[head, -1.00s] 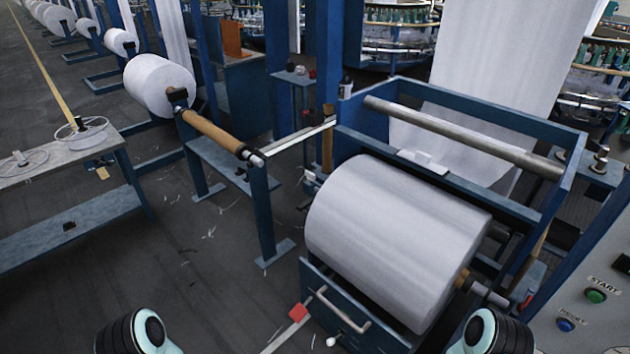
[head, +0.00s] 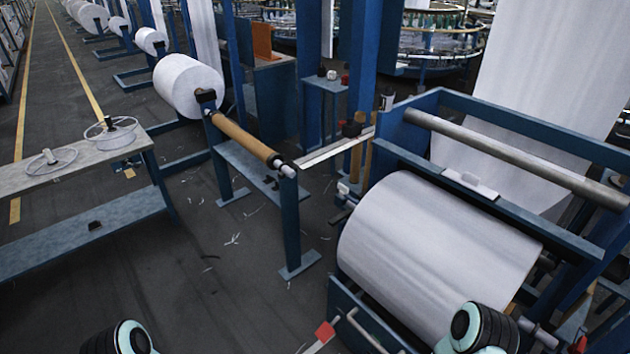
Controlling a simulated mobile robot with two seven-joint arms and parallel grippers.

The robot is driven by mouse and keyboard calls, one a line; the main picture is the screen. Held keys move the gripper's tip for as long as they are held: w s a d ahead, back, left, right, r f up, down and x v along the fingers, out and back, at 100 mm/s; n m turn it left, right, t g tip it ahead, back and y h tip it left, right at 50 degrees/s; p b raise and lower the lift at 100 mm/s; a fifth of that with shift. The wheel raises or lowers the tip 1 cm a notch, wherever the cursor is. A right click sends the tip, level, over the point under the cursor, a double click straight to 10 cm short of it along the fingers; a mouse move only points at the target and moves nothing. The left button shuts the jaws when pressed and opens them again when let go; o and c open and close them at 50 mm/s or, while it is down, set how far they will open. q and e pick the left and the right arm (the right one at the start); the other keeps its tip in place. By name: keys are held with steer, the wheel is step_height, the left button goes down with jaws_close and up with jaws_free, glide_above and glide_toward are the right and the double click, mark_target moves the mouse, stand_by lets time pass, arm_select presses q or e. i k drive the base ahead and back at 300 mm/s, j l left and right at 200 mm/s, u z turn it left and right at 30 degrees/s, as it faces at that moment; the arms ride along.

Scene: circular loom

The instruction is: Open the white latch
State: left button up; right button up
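A small white part (head: 344,188) sits by the left end of the big white fabric roll (head: 430,260) on the blue winder frame (head: 590,150). A flat white piece with a raised block (head: 470,184) lies on the frame's crossbar above the roll. I cannot tell which of these is the white latch, or whether it is open or closed. Neither of my grippers is in view. Only dark, pale-teal parts of my arms show at the bottom edge, the right one overlapping the lower part of the roll.
A grey bench with wire reels (head: 110,131) stands at left. A stand with a brown tube (head: 243,138) is left of the winder. A red block (head: 325,331) on a pale bar sits low by the winder. Dark floor (head: 230,290) between bench and winder is mostly clear, with scraps.

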mark_target(344, 190)
steer(key=i+j+u, duration=0.5)
steer(key=i+u, duration=0.5)
steer(key=i+z, duration=0.35)
steer(key=i+j+z, duration=0.5)
steer(key=i+z, duration=0.35)
steer(key=z, duration=0.3)
steer(key=i+z, duration=0.15)
steer(key=z, duration=0.35)
steer(key=i+j+z, duration=0.15)
steer(key=z, duration=0.35)
steer(key=i+j+z, duration=0.1)
steer(key=z, duration=0.4)
steer(key=j+z, duration=0.45)
steer(key=i+j+z, duration=0.1)
steer(key=z, duration=0.4)
steer(key=j+z, duration=0.55)
steer(key=i+j, duration=0.05)
steer(key=j, duration=0.05)
